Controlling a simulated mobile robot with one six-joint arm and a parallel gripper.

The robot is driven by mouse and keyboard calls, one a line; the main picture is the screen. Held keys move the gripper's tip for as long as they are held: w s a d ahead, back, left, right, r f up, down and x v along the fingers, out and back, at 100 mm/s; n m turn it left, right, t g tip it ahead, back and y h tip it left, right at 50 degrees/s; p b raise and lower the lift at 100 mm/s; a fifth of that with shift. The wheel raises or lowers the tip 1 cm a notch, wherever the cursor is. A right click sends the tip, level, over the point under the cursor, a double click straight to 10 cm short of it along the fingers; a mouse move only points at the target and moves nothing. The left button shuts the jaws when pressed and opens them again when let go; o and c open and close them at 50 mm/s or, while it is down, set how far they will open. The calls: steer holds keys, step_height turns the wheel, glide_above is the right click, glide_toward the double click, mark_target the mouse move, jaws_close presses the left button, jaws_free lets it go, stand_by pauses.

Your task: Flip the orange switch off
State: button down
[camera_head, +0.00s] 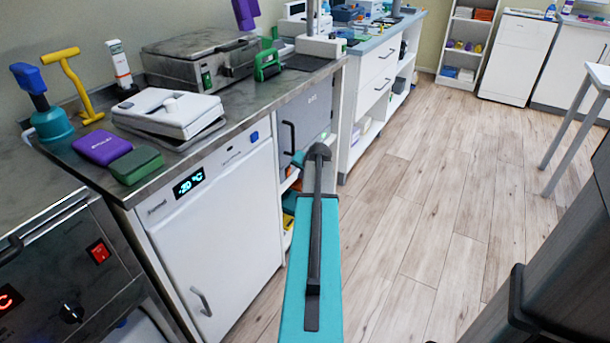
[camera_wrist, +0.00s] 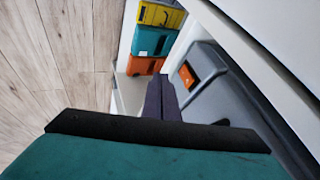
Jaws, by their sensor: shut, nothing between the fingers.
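An orange patch in a dark frame (camera_wrist: 190,75), which looks like the orange switch, is on a grey casing (camera_wrist: 222,85) right of centre in the wrist view. I cannot tell which way it is tipped. My gripper (camera_wrist: 160,90) shows as two dark fingers close together, with nothing between them. Its tips appear just left of the orange patch and apart from it in the picture; the depth gap is unclear. In the head view my teal arm reaches toward the shelf opening beside the white freezer, and I cannot make out this switch there.
Yellow (camera_wrist: 161,15), teal (camera_wrist: 151,40) and orange (camera_wrist: 144,65) bins sit close by the fingers on a shelf. The white freezer (camera_head: 220,225) stands left of my arm. A red lit switch (camera_head: 98,251) is on another unit. The wooden floor (camera_head: 430,200) is clear at right.

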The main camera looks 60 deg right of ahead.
mark_target(291, 170)
steer(key=shift+w+r, duration=0.2)
steer(key=shift+w, duration=0.75)
steer(key=shift+w+r, duration=0.2)
steer(key=shift+w, duration=0.75)
steer(key=shift+w, duration=0.25)
steer(key=shift+r, duration=0.2)
steer(key=shift+r+p, duration=0.65)
steer(key=shift+a, duration=0.1)
